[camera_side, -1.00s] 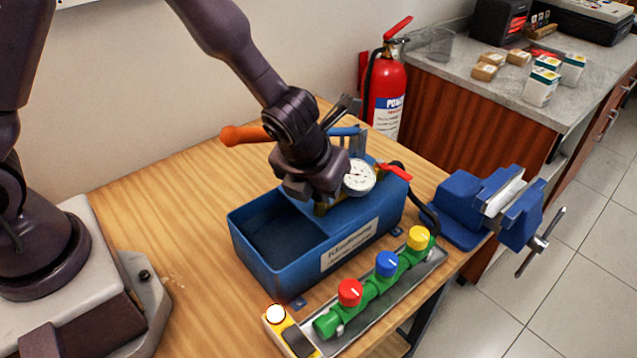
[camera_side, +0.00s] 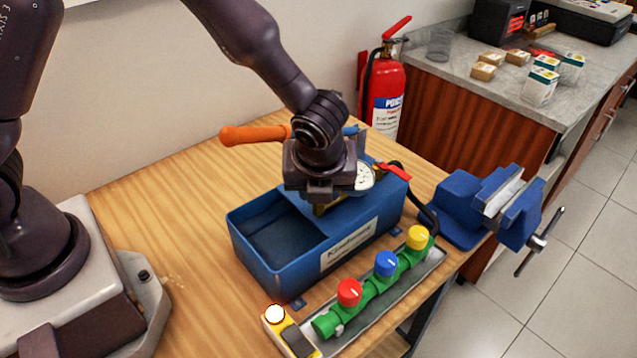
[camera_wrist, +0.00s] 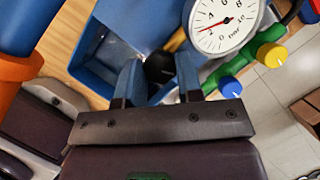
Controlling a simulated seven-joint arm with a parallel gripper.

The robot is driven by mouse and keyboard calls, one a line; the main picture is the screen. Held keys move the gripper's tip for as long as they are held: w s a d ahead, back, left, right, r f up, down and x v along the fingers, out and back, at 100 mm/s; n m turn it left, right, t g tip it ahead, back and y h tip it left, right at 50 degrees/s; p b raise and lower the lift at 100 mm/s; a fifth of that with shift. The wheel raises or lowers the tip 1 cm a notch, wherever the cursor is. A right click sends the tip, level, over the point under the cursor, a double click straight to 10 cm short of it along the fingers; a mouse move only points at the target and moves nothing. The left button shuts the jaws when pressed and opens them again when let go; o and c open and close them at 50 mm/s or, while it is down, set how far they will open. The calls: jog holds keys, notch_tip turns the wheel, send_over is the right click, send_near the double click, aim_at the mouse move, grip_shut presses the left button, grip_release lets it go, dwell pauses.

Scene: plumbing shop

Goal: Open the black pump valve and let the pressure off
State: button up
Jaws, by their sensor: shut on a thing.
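The blue test pump (camera_side: 285,283) stands on the wooden bench, with an open tank at its left end. My gripper (camera_side: 322,207) is low over the middle of the pump. In the wrist view its two fingers (camera_wrist: 158,78) are closed around the black valve knob (camera_wrist: 158,67). The side view hides the knob behind my gripper. The white pressure gauge (camera_wrist: 226,22) is just beside the gripper; its red needle points left, toward the 4 side of the dial. In the side view the gauge (camera_side: 366,178) is partly covered by my wrist.
The orange pump handle (camera_side: 252,135) sticks out left behind my wrist. A red lever (camera_side: 394,172) and black hose (camera_side: 428,215) are at the pump's right end. A green manifold (camera_side: 368,298) with red, blue and yellow knobs lies in front. A blue vise (camera_side: 465,210) is at right.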

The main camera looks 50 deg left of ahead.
jog(key=n+g, duration=0.1)
jog(key=n, duration=0.1)
jog(key=n+g, duration=0.1)
jog(key=n, duration=0.2)
jog(key=shift+w+d+n+y, duration=0.1)
jog(key=shift+d+n+y, duration=0.05)
jog(key=shift+n+y, duration=0.2)
jog(key=shift+w+n+g, duration=0.15)
jog(key=shift+n+g, duration=0.75)
jog(key=shift+n, duration=1.35)
jog(key=o, duration=0.8)
jog(key=shift+o, duration=0.6)
jog(key=shift+w, duration=0.1)
